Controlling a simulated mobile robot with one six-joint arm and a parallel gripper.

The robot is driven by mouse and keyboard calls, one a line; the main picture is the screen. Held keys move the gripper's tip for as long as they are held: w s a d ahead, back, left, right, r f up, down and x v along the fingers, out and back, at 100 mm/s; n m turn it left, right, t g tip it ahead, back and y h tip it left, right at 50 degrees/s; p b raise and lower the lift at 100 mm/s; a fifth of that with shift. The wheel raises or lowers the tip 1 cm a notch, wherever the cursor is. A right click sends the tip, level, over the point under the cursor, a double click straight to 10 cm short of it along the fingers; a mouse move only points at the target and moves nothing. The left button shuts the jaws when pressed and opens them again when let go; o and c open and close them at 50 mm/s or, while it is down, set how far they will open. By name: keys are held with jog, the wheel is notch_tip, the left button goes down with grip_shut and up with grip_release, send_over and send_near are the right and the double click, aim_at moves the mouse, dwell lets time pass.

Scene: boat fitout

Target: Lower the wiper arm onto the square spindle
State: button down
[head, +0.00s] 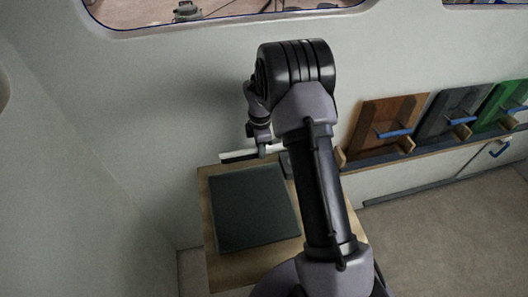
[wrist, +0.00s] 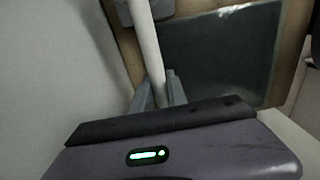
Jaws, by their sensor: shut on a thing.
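My gripper (wrist: 160,92) is shut on a pale, slim rod, which looks like the wiper arm (wrist: 146,40). In the wrist view the rod runs from between the fingers up to the top edge, slightly tilted. In the head view my gripper (head: 262,150) is at the back edge of a small wooden table, beside a pale bar (head: 235,155) that looks like the same wiper arm. My own arm hides part of that area. I cannot make out the square spindle in either view.
A dark mat (head: 254,207) lies on the wooden table (head: 228,270); the mat also shows in the wrist view (wrist: 225,55). Brown (head: 385,125), grey (head: 455,115) and green (head: 502,105) panels with blue handles stand on a ledge at right. A window (head: 225,8) is above. The mat is clear.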

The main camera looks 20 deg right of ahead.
aim_at(261, 170)
jog(key=shift+s+a+f+b, duration=0.1)
jog(key=shift+s+f+b, duration=0.25)
jog(key=shift+b, duration=0.1)
jog(key=shift+w+f+b, duration=0.1)
jog(key=shift+f+b, duration=2.35)
jog(key=shift+f, duration=1.25)
jog(key=c, duration=1.2)
grip_release()
jog(key=shift+c, duration=0.2)
jog(key=shift+r, duration=0.1)
